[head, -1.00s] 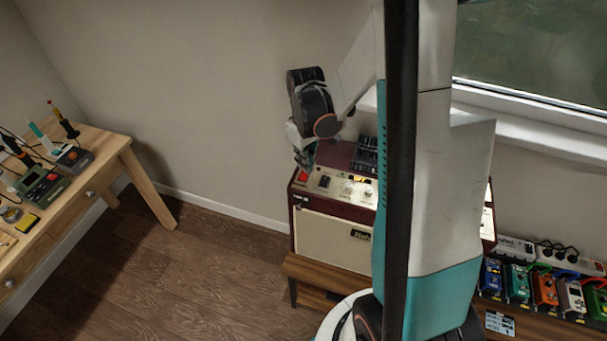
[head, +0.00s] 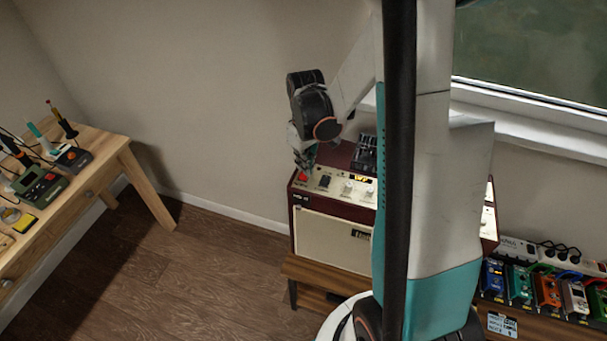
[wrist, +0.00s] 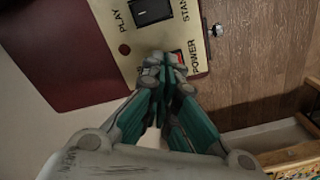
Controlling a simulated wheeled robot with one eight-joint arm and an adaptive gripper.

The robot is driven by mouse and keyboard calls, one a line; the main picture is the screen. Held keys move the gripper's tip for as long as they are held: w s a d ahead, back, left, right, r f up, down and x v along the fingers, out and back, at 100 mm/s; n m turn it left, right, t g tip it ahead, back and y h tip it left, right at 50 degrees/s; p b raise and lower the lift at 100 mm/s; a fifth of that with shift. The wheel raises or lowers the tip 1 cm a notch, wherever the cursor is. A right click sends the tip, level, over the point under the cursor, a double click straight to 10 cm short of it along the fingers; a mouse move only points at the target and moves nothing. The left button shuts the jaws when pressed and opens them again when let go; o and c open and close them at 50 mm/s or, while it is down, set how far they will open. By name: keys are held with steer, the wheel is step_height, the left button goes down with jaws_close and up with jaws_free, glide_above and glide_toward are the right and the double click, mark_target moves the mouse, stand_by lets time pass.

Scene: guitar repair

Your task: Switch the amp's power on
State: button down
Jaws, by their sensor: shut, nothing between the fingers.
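The amp (head: 322,226) is a dark red cabinet with a cream front and a control panel along its top front edge. Its red switch (head: 302,177) is at the panel's left end. In the wrist view the red switch (wrist: 178,57) is partly hidden behind my fingertips. A black rocker (wrist: 152,11) marked PLAY and STANDBY lies beside it. My gripper (head: 305,163) is shut and empty, pointing down over the panel's left end. In the wrist view its fingertips (wrist: 164,64) are at the red switch; I cannot tell whether they touch it.
The amp stands on a low wooden bench (head: 305,270). Several coloured pedals (head: 545,290) sit to the right. A wooden desk (head: 110,152) with soldering gear stands at the left. A window (head: 540,50) is behind at right. My arm hides the amp's right part.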

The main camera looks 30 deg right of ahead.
steer(key=shift+f, duration=0.3)
steer(key=shift+r, duration=0.1)
steer(key=shift+r+p, duration=2.05)
steer(key=shift+r, duration=1.4)
